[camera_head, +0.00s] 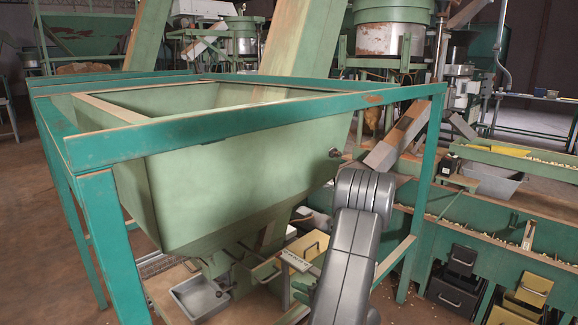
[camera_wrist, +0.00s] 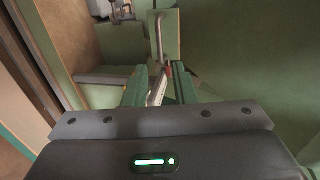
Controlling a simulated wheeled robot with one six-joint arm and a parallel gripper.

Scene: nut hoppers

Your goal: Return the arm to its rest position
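My arm (camera_head: 355,235) is grey and stands in front of the right side of the green hopper (camera_head: 235,165) in the head view. In the wrist view my gripper (camera_wrist: 160,85) shows two green fingers standing apart. A thin metal piece with a red mark (camera_wrist: 158,86) shows in the gap between them. I see no contact with the fingers, though its depth is hard to judge. A pale green upright plate with a handle (camera_wrist: 163,38) is beyond the fingertips.
A teal frame (camera_head: 250,120) surrounds the hopper, with its right post (camera_head: 424,190) close to my arm. A grey tray (camera_head: 198,298) is under the hopper. Black and yellow drawers (camera_head: 460,275) line a green bench at right. Green walls (camera_wrist: 265,60) are close in the wrist view.

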